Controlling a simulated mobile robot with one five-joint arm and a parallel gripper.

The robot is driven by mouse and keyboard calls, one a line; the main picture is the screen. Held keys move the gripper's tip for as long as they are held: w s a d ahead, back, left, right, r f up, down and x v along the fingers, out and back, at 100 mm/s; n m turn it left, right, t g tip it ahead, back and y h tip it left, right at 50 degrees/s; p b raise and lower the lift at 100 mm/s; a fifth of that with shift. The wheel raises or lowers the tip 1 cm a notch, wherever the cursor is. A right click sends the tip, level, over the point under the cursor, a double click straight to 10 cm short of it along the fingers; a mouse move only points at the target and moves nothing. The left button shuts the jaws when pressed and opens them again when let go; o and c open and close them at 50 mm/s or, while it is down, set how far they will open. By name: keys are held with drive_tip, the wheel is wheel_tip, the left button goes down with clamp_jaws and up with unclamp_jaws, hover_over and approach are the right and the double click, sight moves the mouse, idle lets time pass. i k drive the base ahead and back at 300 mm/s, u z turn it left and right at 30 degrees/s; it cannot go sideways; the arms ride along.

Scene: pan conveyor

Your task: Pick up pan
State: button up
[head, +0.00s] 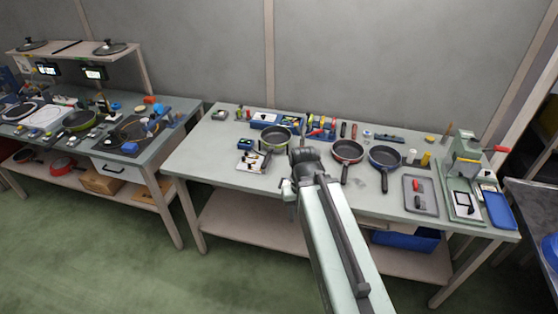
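Three dark pans lie on the middle table (220,168): one with a green rim (276,136), one with a red rim (347,150) and one with a blue rim (385,157). Their handles point toward the table's front edge. My arm reaches up from the bottom of the view, and my gripper (304,156) is over the table, between the green-rimmed and the red-rimmed pan. It appears apart from both pans. The fingers are too small and hidden to tell whether they are open or shut.
A grey tray (412,207), a green press-like device (463,160) and a blue tray (498,210) stand on the right. Small tools line the table's back. A second bench at left holds another pan (80,121). The table's left front is clear.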

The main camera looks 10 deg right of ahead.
sight(273, 137)
drive_tip(key=u, duration=0.4)
drive_tip(key=i, duration=0.5)
drive_tip(key=u, duration=0.75)
drive_tip(key=i, duration=1.1)
drive_tip(key=u, duration=0.4)
drive_tip(key=i, duration=1.15)
drive_tip(key=z, duration=0.15)
